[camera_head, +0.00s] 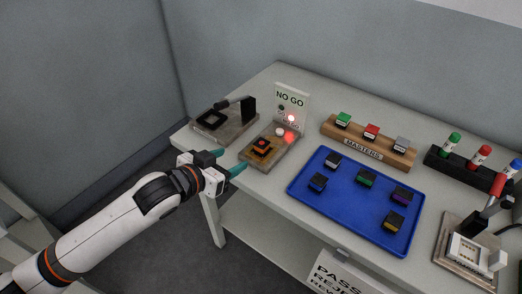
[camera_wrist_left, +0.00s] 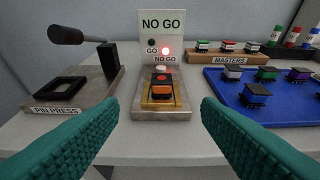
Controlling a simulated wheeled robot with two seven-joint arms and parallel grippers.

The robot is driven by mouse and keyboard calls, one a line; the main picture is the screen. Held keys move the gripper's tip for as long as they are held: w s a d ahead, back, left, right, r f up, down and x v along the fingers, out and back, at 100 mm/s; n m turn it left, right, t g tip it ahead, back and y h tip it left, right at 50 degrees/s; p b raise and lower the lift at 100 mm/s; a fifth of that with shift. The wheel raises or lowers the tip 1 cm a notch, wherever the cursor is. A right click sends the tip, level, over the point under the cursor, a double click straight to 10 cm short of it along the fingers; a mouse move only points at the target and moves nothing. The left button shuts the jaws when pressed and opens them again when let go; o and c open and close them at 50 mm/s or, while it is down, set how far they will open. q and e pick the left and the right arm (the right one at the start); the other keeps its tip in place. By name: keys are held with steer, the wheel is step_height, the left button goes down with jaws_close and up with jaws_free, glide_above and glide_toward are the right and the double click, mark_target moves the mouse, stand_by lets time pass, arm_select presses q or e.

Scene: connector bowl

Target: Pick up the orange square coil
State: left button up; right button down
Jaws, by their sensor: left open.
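In the left wrist view the orange coil (camera_wrist_left: 161,91) is centred ahead, between the fingers in the picture. My left gripper (camera_head: 227,162) is open and empty, at the table's front edge, short of the gauge. Its two teal fingers (camera_wrist_left: 161,104) point toward the coil without touching it. My right gripper is not in view.
The "NO GO" sign (camera_head: 290,103) rises behind the gauge with a red light lit. The pin press (camera_head: 225,119) stands left. Another fixture (camera_head: 466,262) stands far right.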

mark_target(258, 146)
arm_select(q)
steer(key=x, duration=0.5)
steer(key=shift+w+d+r, duration=0.1)
steer(key=shift+d, duration=0.2)
steer(key=shift+p+x, duration=0.6)
steer(key=shift+x, duration=2.5)
steer(key=shift+a, duration=0.1)
steer(key=c, duration=1.1)
